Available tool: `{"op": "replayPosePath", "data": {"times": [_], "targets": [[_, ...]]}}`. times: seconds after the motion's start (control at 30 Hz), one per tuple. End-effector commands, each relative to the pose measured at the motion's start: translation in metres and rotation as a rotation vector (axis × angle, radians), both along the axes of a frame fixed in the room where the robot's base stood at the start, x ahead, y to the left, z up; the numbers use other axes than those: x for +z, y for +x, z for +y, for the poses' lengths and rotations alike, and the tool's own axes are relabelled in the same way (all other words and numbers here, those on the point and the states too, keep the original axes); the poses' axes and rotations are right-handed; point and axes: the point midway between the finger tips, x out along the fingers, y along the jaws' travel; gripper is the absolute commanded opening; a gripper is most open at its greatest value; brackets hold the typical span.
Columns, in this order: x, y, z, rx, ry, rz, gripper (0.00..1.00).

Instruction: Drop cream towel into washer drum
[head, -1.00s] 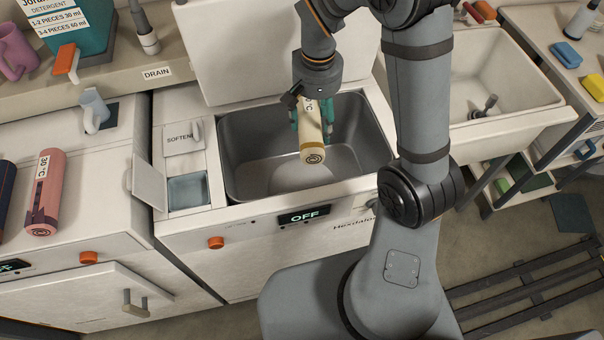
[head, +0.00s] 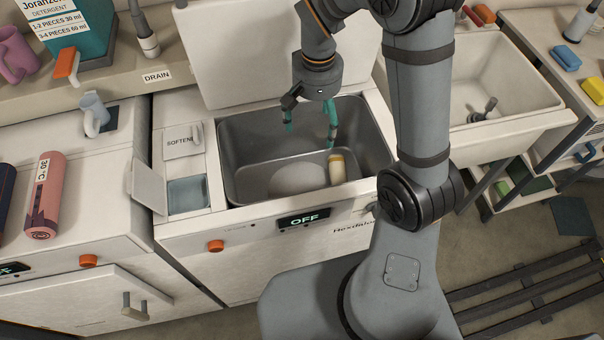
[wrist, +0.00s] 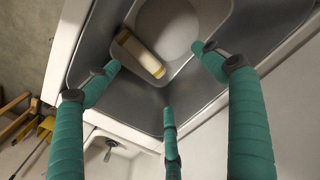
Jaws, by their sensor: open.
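The cream towel (head: 336,168), a rolled cylinder, lies inside the grey washer drum (head: 250,140), towards its right side. It also shows in the wrist view (wrist: 138,53), tilted, at the drum's bottom. My gripper (head: 311,122) is above the drum opening with its teal fingers spread and empty. In the wrist view my gripper (wrist: 168,95) has several teal fingers apart, with nothing between them. The towel is clear of the fingers and below them.
The washer lid (head: 270,50) stands raised behind the drum. A softener compartment (head: 188,191) is open at left. A white sink (head: 500,75) is at right.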

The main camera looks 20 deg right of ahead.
Motion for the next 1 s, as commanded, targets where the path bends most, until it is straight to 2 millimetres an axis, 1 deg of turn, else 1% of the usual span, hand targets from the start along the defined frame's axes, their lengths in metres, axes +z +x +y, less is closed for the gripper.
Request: {"op": "replayPosePath", "data": {"times": [0.17, 0.3, 0.4, 0.5, 0.6, 0.7, 1.0], "targets": [[0.032, 0.002, 0.001, 0.000, 0.002, -0.009, 0.83], [0.063, 0.002, 0.001, 0.000, 0.001, -0.008, 0.83], [0.082, 0.002, 0.000, -0.001, 0.001, -0.006, 0.83], [0.098, 0.001, 0.000, 0.000, 0.001, -0.006, 0.83], [0.108, 0.001, 0.000, 0.000, 0.001, -0.004, 0.83], [0.113, 0.000, 0.000, 0.000, -0.001, -0.003, 0.83], [0.114, 0.000, 0.000, 0.000, 0.000, -0.001, 0.83]]}}
